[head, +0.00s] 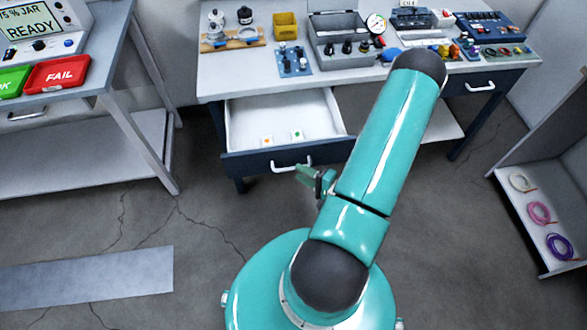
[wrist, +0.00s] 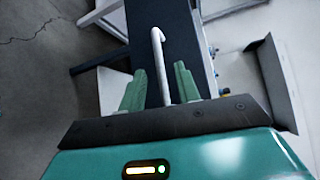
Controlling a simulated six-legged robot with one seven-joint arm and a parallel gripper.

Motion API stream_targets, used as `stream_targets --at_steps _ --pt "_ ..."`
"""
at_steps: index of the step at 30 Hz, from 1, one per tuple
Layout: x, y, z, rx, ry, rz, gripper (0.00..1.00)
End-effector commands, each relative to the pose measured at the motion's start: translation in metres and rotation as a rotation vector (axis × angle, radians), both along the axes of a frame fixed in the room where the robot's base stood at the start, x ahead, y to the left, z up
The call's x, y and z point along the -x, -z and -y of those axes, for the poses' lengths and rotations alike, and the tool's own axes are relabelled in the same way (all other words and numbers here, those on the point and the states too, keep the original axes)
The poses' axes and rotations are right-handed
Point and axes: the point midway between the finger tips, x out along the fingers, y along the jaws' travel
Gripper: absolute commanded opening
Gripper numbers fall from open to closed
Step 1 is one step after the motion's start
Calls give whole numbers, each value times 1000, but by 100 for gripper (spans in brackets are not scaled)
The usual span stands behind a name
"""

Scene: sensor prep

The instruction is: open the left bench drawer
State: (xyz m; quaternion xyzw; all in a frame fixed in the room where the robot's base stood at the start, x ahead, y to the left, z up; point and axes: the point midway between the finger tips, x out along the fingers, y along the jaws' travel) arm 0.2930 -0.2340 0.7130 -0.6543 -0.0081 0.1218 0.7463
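The left bench drawer (head: 240,162) is pulled well out from under the workbench, with its white inside showing. Its dark front panel fills the middle of the wrist view (wrist: 178,32). The white bar handle (head: 290,164) is on the panel. In the wrist view the handle (wrist: 158,52) runs between my two green fingers. My gripper (wrist: 160,74) is open, with a gap to the handle on each side. In the head view my gripper (head: 312,174) is just right of the handle, partly hidden by my arm.
The workbench top (head: 225,85) carries tools, a gauge and boxes. A closed right drawer (head: 480,86) is beyond my arm. A side table (head: 95,95) stands left and a shelf (head: 520,225) right. Floor before the drawer is clear.

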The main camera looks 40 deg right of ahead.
Motion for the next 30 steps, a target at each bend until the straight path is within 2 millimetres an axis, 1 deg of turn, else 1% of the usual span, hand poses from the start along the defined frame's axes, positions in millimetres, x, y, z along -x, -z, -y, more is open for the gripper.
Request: stream_targets --at_steps 1,6,9,12,17,30 --pt "12 -2 3 1 4 -1 32" --pt "49 -7 11 1 5 -1 32" --pt "66 -10 14 1 3 0 32" --pt "78 -12 16 1 1 1 32" --pt "86 -13 17 0 0 0 32" --pt "86 -13 17 0 0 0 32"
